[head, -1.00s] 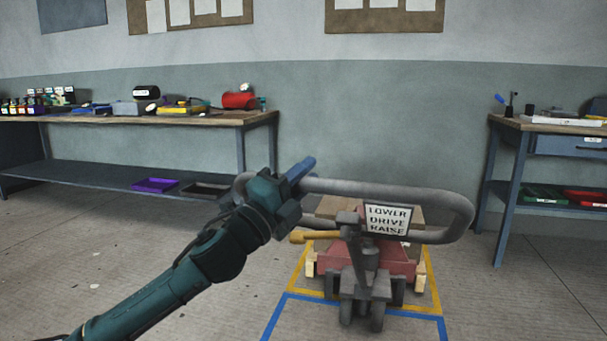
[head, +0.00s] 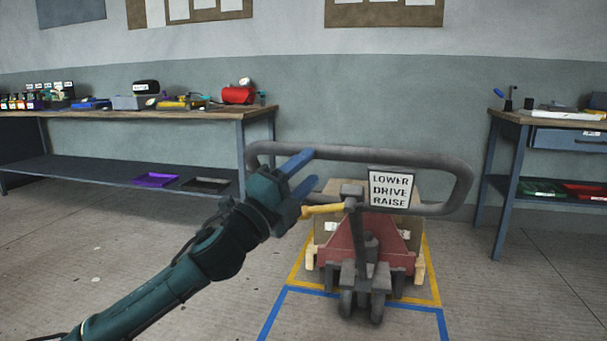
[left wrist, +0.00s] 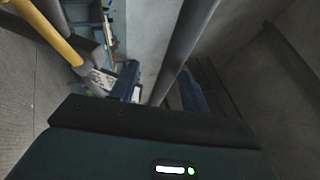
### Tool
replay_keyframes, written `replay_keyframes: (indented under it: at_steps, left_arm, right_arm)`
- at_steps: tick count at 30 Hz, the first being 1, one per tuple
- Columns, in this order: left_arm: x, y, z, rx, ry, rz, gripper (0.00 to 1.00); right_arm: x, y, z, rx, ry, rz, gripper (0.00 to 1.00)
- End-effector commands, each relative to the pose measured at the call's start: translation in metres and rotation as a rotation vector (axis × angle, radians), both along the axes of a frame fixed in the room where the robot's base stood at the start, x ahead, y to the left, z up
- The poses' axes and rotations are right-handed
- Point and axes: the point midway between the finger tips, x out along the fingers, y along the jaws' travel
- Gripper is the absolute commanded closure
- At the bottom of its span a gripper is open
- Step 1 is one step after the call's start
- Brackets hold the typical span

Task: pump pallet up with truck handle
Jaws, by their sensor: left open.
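The pallet truck's grey loop handle (head: 400,154) stands over a red truck body (head: 343,245). A sign reading LOWER, DRIVE, RAISE (head: 391,189) sits inside the loop, and a yellow lever (head: 322,210) points left below it. A wooden pallet (head: 420,270) shows partly behind the truck body. My left gripper (head: 311,168) is open at the left part of the loop. In the left wrist view the grey bar (left wrist: 185,50) runs between its blue fingers; I cannot tell whether they touch it. The yellow lever (left wrist: 45,32) passes at upper left. My right gripper is not in view.
Yellow and blue floor lines (head: 345,299) mark the area around the truck. A long bench (head: 190,118) with trays and tools stands at the left wall. Another bench (head: 500,118) stands at the right. The floor between is clear.

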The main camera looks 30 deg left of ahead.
Motion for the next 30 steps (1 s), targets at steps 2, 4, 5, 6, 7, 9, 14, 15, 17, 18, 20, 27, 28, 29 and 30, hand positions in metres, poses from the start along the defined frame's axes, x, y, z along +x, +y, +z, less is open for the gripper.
replay_keyframes:
  at_steps: [2,4,5,6,7,9,14,15,17,18,20,27,28,29,30]
  left_arm:
    - [0.000,0.000,-0.001,0.001,0.003,0.001,0.54]
    - [0.000,0.000,-0.001,0.000,0.003,0.001,0.54]
    - [0.000,0.000,-0.001,0.000,0.002,0.001,0.54]
    - [0.000,0.000,-0.001,0.000,0.002,0.001,0.54]
    - [0.000,0.000,-0.001,0.000,0.002,0.001,0.54]
    - [-0.002,0.001,-0.002,0.000,0.003,0.001,0.54]
    - [-0.014,0.004,-0.009,0.000,0.005,0.000,0.54]
    - [-0.018,0.005,-0.012,0.000,0.005,0.000,0.54]
    - [-0.026,0.007,-0.015,0.002,0.006,0.001,0.54]
    - [-0.031,0.009,-0.018,0.000,0.006,0.001,0.54]
    - [-0.039,0.011,-0.021,0.000,0.007,0.001,0.54]
    - [-0.069,0.018,-0.034,0.000,0.006,0.002,0.54]
    - [-0.072,0.019,-0.035,0.001,0.007,0.001,0.54]
    - [-0.076,0.020,-0.037,-0.001,0.007,0.001,0.54]
    - [-0.081,0.022,-0.039,-0.003,0.007,0.000,0.54]
  right_arm:
    - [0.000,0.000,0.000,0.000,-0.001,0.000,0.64]
    - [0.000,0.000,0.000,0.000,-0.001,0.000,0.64]
    - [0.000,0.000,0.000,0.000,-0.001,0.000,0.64]
    - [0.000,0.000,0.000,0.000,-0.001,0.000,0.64]
    - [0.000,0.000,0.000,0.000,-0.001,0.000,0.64]
    - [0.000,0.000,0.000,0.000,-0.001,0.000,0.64]
    - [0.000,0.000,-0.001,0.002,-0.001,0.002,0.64]
    - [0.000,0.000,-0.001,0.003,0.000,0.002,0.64]
    - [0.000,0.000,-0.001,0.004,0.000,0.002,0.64]
    - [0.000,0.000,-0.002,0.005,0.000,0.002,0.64]
    - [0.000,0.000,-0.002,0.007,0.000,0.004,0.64]
    - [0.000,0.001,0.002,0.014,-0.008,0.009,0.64]
    - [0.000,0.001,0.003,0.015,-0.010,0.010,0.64]
    - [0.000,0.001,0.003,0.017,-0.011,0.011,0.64]
    - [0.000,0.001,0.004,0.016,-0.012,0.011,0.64]
